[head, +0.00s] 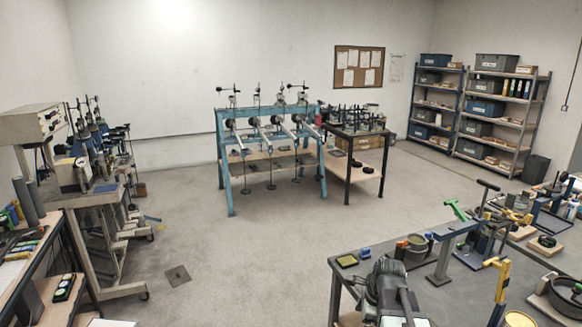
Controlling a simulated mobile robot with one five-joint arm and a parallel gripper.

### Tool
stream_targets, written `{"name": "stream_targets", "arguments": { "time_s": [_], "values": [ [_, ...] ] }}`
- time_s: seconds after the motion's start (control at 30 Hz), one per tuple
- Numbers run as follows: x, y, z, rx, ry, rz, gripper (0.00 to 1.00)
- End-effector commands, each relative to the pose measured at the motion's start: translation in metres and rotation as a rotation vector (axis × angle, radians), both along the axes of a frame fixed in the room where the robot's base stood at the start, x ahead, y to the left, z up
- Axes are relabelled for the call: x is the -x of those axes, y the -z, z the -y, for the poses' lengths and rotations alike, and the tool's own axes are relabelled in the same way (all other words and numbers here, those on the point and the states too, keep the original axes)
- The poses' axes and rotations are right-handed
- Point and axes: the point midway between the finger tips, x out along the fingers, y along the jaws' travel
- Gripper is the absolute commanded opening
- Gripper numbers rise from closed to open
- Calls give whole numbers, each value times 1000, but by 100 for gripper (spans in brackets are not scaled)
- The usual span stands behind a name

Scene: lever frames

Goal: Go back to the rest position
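I cannot make out my gripper anywhere in the head view, and no fingertips show. A dark grey-green machine-like shape (388,290) stands at the bottom edge, in front of the near right workbench (345,285); I cannot tell whether it is part of my arm.
A blue lever frame (222,160) and a black-legged table (348,170) stand mid-room. A cluttered bench (100,195) is at left. Shelves (510,115) line the back right. The floor (240,255) between is open, with a small dark plate (178,275) on it.

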Motion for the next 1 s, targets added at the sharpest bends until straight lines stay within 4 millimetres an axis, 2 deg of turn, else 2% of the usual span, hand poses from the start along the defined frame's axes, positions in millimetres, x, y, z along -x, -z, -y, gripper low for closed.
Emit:
{"name": "stream_targets", "arguments": {
  "time_s": [0.03,0.1,0.2,0.27,0.4,0.53,0.63,0.87,0.9,1.0],
  "values": [
    [10,12,-40,40,-191,1,100],
    [24,19,-81,102,-491,8,100],
    [43,24,-107,175,-860,11,100],
    [54,24,-107,209,-1056,9,100],
    [69,23,-93,259,-1449,3,100],
    [72,23,-89,270,-1702,10,100],
    [73,23,-89,269,-1792,22,100],
    [73,23,-89,271,-1810,25,100],
    [73,23,-89,271,-1809,26,97],
    [72,23,-89,271,-1808,26,69]
  ]
}}
